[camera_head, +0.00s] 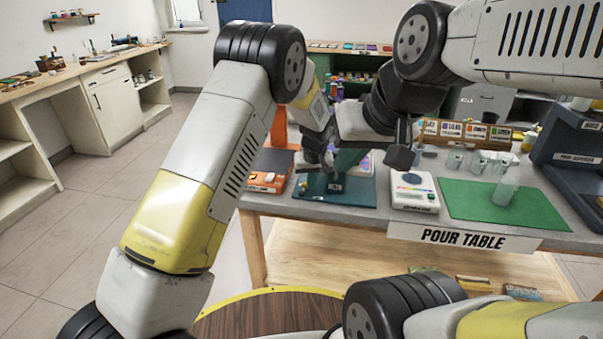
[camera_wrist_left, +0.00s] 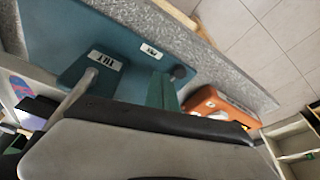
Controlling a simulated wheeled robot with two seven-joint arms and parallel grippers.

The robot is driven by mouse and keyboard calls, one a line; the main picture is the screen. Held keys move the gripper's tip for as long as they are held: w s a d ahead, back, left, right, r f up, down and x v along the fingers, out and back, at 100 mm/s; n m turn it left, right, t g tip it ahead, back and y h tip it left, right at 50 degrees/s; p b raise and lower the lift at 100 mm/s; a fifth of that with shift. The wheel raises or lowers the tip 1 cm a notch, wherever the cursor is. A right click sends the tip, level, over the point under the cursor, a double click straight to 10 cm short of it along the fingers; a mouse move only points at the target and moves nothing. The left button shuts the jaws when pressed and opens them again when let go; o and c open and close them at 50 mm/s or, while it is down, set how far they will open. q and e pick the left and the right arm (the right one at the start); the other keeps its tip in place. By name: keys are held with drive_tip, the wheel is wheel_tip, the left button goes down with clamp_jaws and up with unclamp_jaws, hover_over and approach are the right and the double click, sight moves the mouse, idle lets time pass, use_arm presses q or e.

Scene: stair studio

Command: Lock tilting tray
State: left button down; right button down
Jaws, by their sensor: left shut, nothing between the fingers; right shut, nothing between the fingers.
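The tilting tray's flat teal base (camera_head: 362,192) lies on the pour table, with a small labelled block at its front. In the left wrist view the teal base (camera_wrist_left: 58,30) shows a block labelled TILT (camera_wrist_left: 95,60) with a grey rod (camera_wrist_left: 72,97) rising from it, a second small label, a dark round knob (camera_wrist_left: 180,72) and a green upright part (camera_wrist_left: 160,90). My left gripper (camera_head: 322,166) is shut and empty above the base's left part; whether it touches anything is unclear. My right gripper (camera_head: 402,152) is shut and empty, above and right of the tray. My arms hide much of the tray.
An orange device (camera_head: 268,172) lies left of the base and a white scale (camera_head: 413,192) right of it. A green mat (camera_head: 500,203) with glassware, coloured label cards (camera_head: 465,131) and a dark machine (camera_head: 570,150) stand farther right. The table's front edge is close.

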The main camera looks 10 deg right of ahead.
use_arm(q)
drive_tip(key=shift+a, duration=0.1)
drive_tip(key=shift+s+a, duration=0.4)
drive_tip(key=shift+a, duration=0.25)
use_arm(e)
drive_tip(key=shift+s, duration=0.1)
